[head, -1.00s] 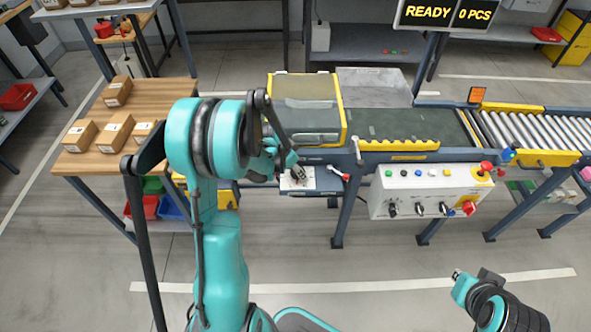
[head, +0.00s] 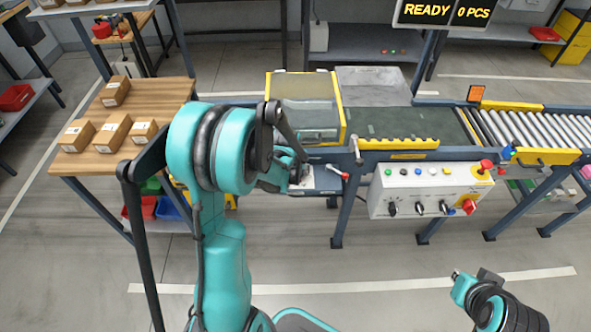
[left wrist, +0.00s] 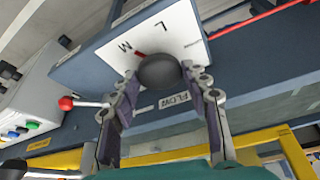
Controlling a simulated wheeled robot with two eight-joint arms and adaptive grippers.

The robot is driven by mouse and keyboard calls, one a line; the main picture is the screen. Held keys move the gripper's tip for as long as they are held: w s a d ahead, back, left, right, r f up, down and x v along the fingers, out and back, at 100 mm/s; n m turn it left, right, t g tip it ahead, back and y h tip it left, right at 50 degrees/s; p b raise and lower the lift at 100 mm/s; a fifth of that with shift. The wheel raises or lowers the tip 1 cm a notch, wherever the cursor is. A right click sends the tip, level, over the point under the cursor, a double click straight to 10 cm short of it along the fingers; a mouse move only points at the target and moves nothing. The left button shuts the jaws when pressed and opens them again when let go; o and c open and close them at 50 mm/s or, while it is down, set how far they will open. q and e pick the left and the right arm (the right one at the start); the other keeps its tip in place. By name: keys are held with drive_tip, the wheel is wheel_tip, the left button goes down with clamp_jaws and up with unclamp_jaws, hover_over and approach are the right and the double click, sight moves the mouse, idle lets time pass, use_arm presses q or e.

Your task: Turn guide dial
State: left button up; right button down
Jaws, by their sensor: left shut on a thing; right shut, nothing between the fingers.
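The guide dial is a dark round knob (left wrist: 158,72) on a white plate (left wrist: 186,35) marked M and L in the left wrist view. A red mark at the knob's edge points toward the M. My left gripper (left wrist: 161,84) has its two fingers closed on the knob, one at each side. In the head view my left gripper (head: 299,174) covers most of the plate, and the knob is hidden there. My right gripper (head: 459,277) is shut and empty, low at the right, apart from the equipment.
A lever with a red ball (left wrist: 66,103) and a FLOW label (left wrist: 174,100) are close to the dial. A control box (head: 427,190) with buttons and knobs hangs right of it under the conveyor (head: 400,125). A wooden table with cartons (head: 113,130) stands left. The front floor is clear.

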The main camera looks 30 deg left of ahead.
idle(0.5)
use_arm(q)
drive_tip(key=o, duration=1.2)
drive_tip(key=shift+c, duration=0.2)
drive_tip(key=v, duration=1.2)
drive_tip(key=shift+d, duration=0.1)
drive_tip(key=s+d+r+m+t+h, duration=0.1)
drive_tip(key=s+d+r, duration=0.4)
drive_tip(key=s+d, duration=0.9)
drive_tip(key=shift+m+t, duration=0.9)
drive_tip(key=shift+m, duration=0.1)
